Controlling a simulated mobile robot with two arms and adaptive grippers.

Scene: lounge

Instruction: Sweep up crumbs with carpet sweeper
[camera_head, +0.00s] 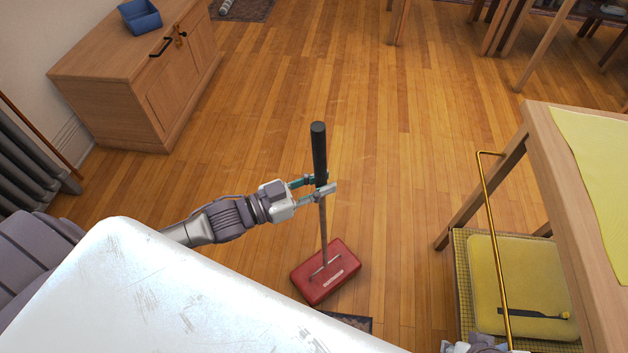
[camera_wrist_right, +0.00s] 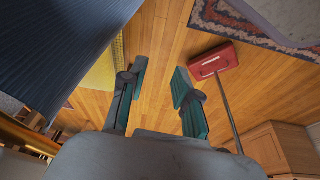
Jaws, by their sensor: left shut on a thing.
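The carpet sweeper has a red head (camera_head: 325,272) on the wood floor, a thin metal rod and a black grip standing nearly upright. My left gripper (camera_head: 327,184) is shut on its handle just below the black grip. In the right wrist view the sweeper's red head (camera_wrist_right: 214,60) shows beyond the right finger, near a patterned rug. My right gripper (camera_wrist_right: 160,70) is open, with bare floor between its fingers, apart from the sweeper. I cannot make out any crumbs. My white body hides the floor at the lower left.
A table (camera_head: 560,190) with a yellow cloth and a yellow cushion (camera_head: 520,285) are at the right. A patterned rug (camera_wrist_right: 230,30) lies by the sweeper. The middle floor is clear.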

